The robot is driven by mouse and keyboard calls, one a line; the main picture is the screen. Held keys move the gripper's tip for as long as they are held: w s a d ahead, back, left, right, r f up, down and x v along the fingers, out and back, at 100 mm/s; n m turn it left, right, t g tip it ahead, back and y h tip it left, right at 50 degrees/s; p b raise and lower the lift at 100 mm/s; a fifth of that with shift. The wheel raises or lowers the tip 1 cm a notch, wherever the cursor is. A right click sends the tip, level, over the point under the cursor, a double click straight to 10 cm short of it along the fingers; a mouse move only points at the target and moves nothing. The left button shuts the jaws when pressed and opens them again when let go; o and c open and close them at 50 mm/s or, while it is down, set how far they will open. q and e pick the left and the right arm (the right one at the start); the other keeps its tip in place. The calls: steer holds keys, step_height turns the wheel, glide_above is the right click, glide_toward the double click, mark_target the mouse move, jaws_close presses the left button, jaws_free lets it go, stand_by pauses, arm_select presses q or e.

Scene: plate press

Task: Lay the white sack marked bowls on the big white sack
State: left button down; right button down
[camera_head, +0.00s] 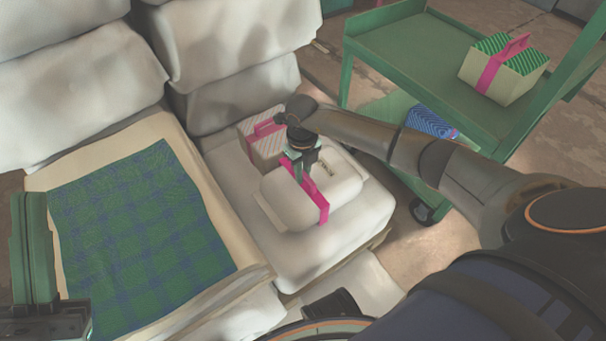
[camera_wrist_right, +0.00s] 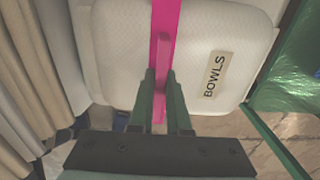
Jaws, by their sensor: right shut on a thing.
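The white sack marked bowls (camera_head: 325,190) has a pink band and handle. It shows in the head view over the big white sack (camera_head: 355,228); I cannot tell whether it touches it. Its BOWLS label is readable in the right wrist view, where the sack (camera_wrist_right: 110,60) fills the upper middle. My right gripper (camera_head: 302,168) is above the sack, shut on its pink handle; its fingertips (camera_wrist_right: 162,90) pinch the handle in the wrist view. My left gripper (camera_head: 35,235) is at the lower left, away from the sacks; its opening is unclear.
A pale striped package (camera_head: 264,148) with a pink handle stands just behind the held sack. A green and blue checked cloth (camera_head: 135,240) lies on the stack to the left. A green cart (camera_head: 400,50) at the right carries a green-topped package (camera_head: 505,75) and a blue one (camera_head: 428,122).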

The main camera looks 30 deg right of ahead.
steer(key=shift+r, duration=0.15)
steer(key=c, duration=1.3)
jaws_free()
steer(key=shift+f, duration=0.2)
steer(key=o, duration=0.4)
steer(key=shift+r, duration=0.1)
